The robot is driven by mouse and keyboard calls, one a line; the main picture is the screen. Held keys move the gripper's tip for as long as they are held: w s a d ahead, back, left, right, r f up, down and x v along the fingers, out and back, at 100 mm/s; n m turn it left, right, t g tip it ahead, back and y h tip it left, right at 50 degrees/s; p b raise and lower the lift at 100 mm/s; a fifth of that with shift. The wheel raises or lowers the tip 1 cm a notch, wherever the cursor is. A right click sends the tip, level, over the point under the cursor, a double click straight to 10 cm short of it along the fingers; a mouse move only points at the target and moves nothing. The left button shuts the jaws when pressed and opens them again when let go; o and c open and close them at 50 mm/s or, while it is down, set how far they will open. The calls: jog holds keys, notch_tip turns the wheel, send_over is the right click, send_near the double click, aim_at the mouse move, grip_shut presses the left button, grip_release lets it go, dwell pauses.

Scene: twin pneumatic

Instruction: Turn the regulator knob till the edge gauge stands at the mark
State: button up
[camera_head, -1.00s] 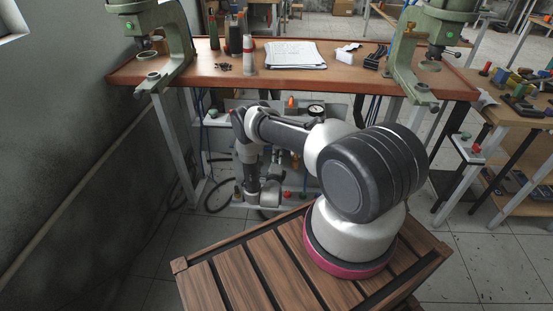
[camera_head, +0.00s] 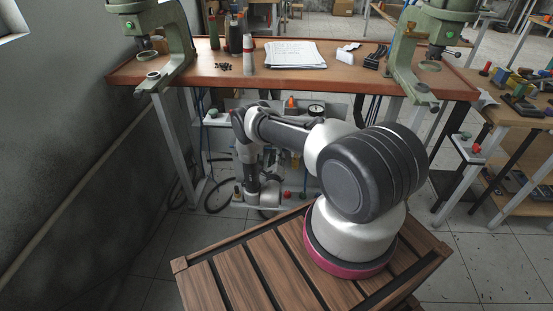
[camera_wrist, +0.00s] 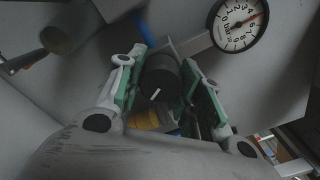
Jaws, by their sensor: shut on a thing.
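In the wrist view a dark round regulator knob (camera_wrist: 159,84) with a white line on its face sits between the two green-padded fingers of my gripper (camera_wrist: 161,62). The fingers are shut on its sides. A round white gauge (camera_wrist: 238,24) marked "bar" is at the upper right of the wrist view, with a red line toward the right of its dial. The needle and mark are too small to tell apart surely. In the head view a white dial (camera_head: 316,109) shows on the unit below the bench; my arm hides the knob there.
A yellow part (camera_wrist: 148,119) lies below the knob in the wrist view, and a grey cylinder (camera_wrist: 62,38) is at upper left. The wooden bench (camera_head: 225,73) overhangs the pneumatic unit. A red button (camera_head: 287,195) is low on the unit, near my wrist.

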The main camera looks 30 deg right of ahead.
jog(key=shift+s+f, duration=0.1)
jog(key=shift+f, duration=0.05)
jog(key=o, duration=1)
jog(key=shift+o, duration=0.2)
jog(key=v, duration=1.2)
